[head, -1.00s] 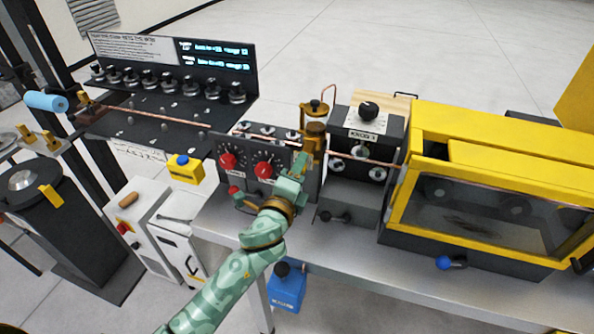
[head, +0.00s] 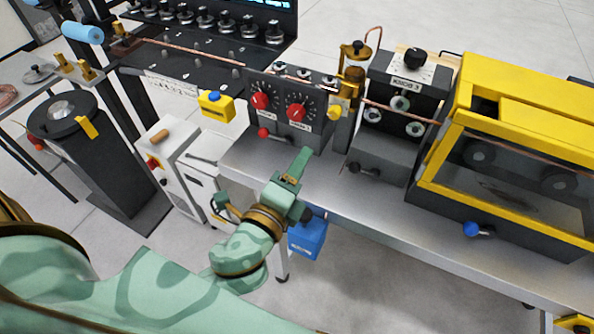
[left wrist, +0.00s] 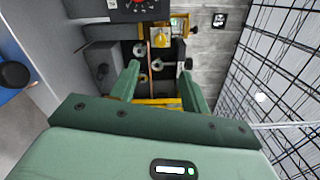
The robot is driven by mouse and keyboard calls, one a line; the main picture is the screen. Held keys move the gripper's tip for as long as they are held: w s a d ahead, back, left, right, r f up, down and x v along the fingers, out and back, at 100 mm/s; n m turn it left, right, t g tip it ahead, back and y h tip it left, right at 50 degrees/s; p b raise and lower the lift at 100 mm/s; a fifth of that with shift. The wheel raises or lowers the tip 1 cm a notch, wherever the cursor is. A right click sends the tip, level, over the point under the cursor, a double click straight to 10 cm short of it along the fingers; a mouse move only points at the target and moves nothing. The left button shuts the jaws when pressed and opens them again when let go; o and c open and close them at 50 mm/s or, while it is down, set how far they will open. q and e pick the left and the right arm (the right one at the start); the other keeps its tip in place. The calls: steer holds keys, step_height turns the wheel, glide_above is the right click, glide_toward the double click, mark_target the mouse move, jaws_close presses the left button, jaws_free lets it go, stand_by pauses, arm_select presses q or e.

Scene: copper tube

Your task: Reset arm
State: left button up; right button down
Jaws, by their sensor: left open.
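My left gripper (head: 294,168) is in front of the dial box (head: 286,106) with its two red dials, above the front part of the grey bench (head: 345,200). It touches nothing that I can see. In the left wrist view its two green fingers (left wrist: 163,82) stand apart with nothing between them. Beyond them show grey rollers and a copper tube (left wrist: 149,60). In the head view the copper tube (head: 185,50) runs from the left post past the dial box toward the yellow-framed machine. My right gripper is not in view.
The yellow-framed machine (head: 520,115) stands on the bench at the right. A roller block (head: 400,95) stands between it and the dial box. A blue box (head: 307,238) hangs at the bench front. A white cabinet (head: 180,160) and a black pedestal (head: 85,150) stand at the left.

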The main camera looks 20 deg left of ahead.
arm_select(q)
steer(key=shift+s, duration=0.2)
stand_by(0.3)
steer(key=s+a+f+n+g+y, duration=0.3)
steer(key=s+a+f+n+g, duration=0.2)
steer(key=a+n, duration=0.2)
steer(key=s+a+f+n+g+y, duration=0.2)
steer(key=s+a+f+n+g, duration=0.25)
steer(key=a+n, duration=0.2)
steer(key=s+d+f+g+h+b, duration=0.1)
steer(key=s+d+f+g+b, duration=0.15)
steer(key=f, duration=1.35)
steer(key=s+d+f+g+h+b, duration=0.1)
steer(key=d+f+g+h+b, duration=0.15)
steer(key=f, duration=1.25)
steer(key=s+f+n+g+b, duration=0.2)
steer(key=s+f+n+b, duration=0.2)
steer(key=s+f, duration=1.7)
step_height(320, 180, down, 3)
steer(key=shift+s+a+r+h+b, duration=0.2)
steer(key=shift+a+h+b, duration=0.25)
steer(key=shift+b, duration=0.7)
